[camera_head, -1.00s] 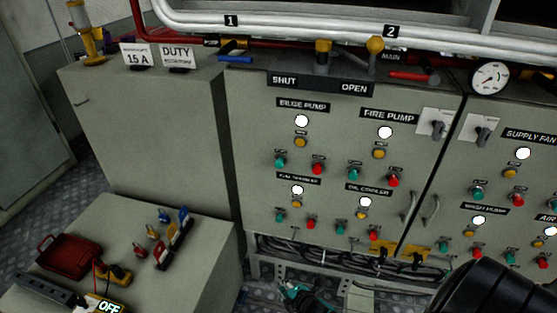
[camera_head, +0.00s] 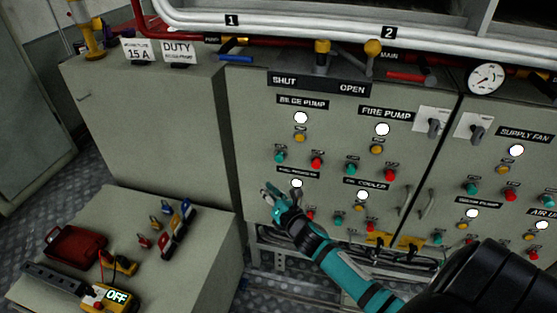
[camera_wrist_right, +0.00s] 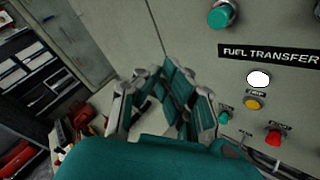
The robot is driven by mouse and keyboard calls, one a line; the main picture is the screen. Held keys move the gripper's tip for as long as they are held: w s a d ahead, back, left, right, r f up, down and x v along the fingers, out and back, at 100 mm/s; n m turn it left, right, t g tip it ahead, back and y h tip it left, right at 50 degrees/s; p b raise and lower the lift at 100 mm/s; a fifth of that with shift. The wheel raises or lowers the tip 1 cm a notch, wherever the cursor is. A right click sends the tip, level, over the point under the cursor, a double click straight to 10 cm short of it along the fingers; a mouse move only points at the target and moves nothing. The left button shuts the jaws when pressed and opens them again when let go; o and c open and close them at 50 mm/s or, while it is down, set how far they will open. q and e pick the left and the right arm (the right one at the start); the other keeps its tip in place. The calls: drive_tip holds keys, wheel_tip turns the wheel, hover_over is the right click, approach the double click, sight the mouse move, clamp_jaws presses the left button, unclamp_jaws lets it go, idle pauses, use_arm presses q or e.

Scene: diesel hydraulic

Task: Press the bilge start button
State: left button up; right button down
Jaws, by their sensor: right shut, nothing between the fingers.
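The bilge pump group is at the upper left of the control panel (camera_head: 345,220) in the head view, under a "BILGE PUMP" label (camera_head: 302,102). It has a white lamp (camera_head: 301,118), a yellow button (camera_head: 300,137), a green button (camera_head: 280,157) and a red button (camera_head: 316,163). A green button (camera_wrist_right: 221,15) shows large above the "FUEL TRANSFER" label in the right wrist view. My right gripper (camera_head: 271,191) is shut and empty, below the bilge green button and apart from it. It also shows in the wrist view (camera_wrist_right: 168,75), and it hides part of the fuel transfer group. My left gripper is out of view.
A fire pump group (camera_head: 383,128) is to the right, with more groups below. A grey cabinet (camera_head: 145,130) stands left of the panel. A low bench (camera_head: 200,250) holds a red box (camera_head: 75,247) and a yellow meter (camera_head: 113,297).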

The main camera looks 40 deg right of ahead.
sight(279, 158)
drive_tip(key=shift+d, duration=0.1)
drive_tip(key=w+d+b, duration=0.1)
drive_tip(key=w+d, duration=0.4)
drive_tip(key=d, duration=0.1)
drive_tip(key=shift+w+d+b, duration=0.25)
drive_tip(key=shift+w+b, duration=0.1)
drive_tip(key=shift+b, duration=0.05)
drive_tip(key=shift+d, duration=0.1)
idle(1.2)
drive_tip(key=shift+w+d, duration=0.25)
drive_tip(key=shift+w, duration=0.05)
